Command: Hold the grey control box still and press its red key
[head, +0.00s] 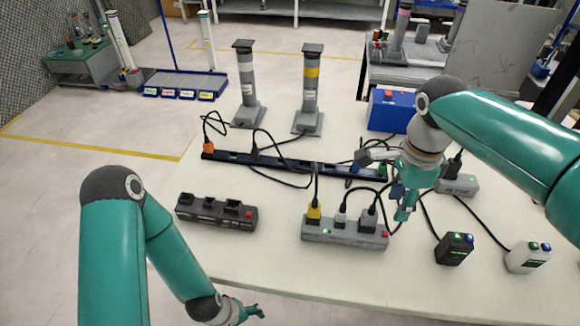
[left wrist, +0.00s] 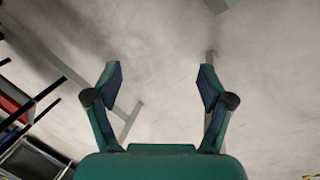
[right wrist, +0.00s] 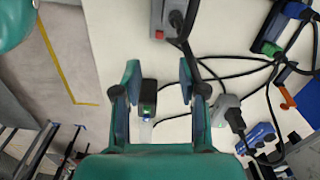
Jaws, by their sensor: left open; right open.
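A grey box (head: 345,232) with several plugs in its top lies on the table's front half, a red key (head: 384,233) at its right end. Its end and red key also show in the right wrist view (right wrist: 172,40). A darker grey box (head: 217,212) to its left also has a red key (head: 250,213); I cannot tell which box the task names. My right gripper (head: 404,212) is open and empty, just right of and behind the plugged box's red key, apart from it. My left gripper (head: 250,312) is open and empty, off the table's front edge over the floor.
A black adapter (head: 455,248) and a white adapter (head: 528,257) stand at right, their cables crossing the table. A dark rail (head: 290,165), a blue box (head: 390,110) and two grey posts (head: 311,85) stand behind. The table's front left is clear.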

